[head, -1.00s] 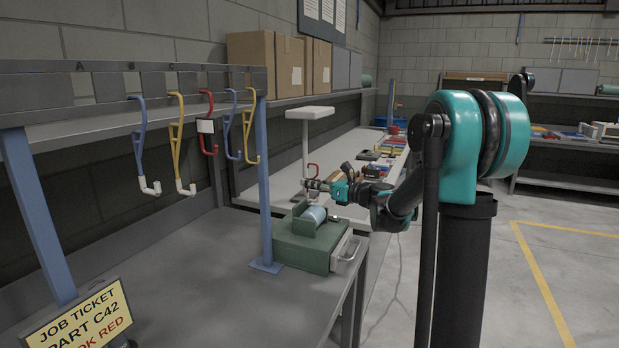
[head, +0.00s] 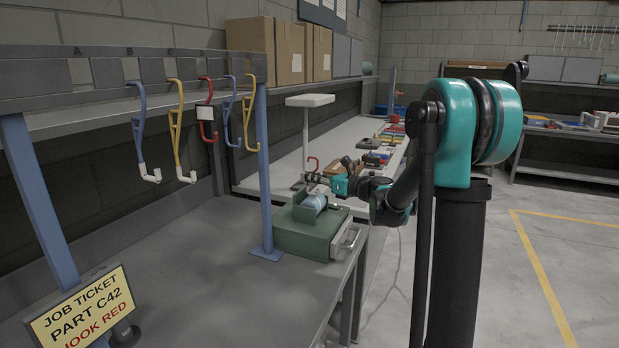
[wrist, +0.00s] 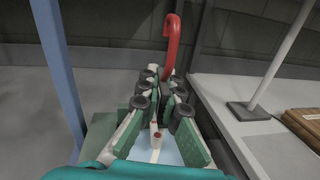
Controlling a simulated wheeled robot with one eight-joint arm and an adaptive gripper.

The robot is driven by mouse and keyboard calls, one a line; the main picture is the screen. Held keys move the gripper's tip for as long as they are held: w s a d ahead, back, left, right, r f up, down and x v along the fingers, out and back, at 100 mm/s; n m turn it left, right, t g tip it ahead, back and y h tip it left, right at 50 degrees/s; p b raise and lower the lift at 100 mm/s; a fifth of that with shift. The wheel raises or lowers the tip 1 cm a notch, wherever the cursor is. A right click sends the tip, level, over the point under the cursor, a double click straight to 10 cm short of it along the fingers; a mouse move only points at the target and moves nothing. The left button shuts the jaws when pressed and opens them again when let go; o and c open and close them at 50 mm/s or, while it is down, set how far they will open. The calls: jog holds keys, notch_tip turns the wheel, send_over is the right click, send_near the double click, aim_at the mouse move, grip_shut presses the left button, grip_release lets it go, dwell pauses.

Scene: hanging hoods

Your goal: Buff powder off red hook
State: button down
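A red hook (head: 313,163) stands up at the tip of my gripper (head: 318,181), above the green box. In the wrist view the hook's red curve (wrist: 173,42) rises beyond the fingers, which close in around its shank at the tips (wrist: 160,82). A white piece with a red end (wrist: 156,140) shows between the fingers, pointing toward the camera; it looks like the hook's powdered lower end. Any contact between hook and roller is hidden.
A rack on the left holds several hooks, including a tagged red one (head: 205,92) and yellow and blue ones with white ends. A blue post (head: 263,170) stands beside the box.

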aim_at(309, 158)
jog(key=shift+f, duration=0.3)
jog(key=shift+r, duration=0.15)
dwell(2.4)
jog(key=shift+r, duration=2.85)
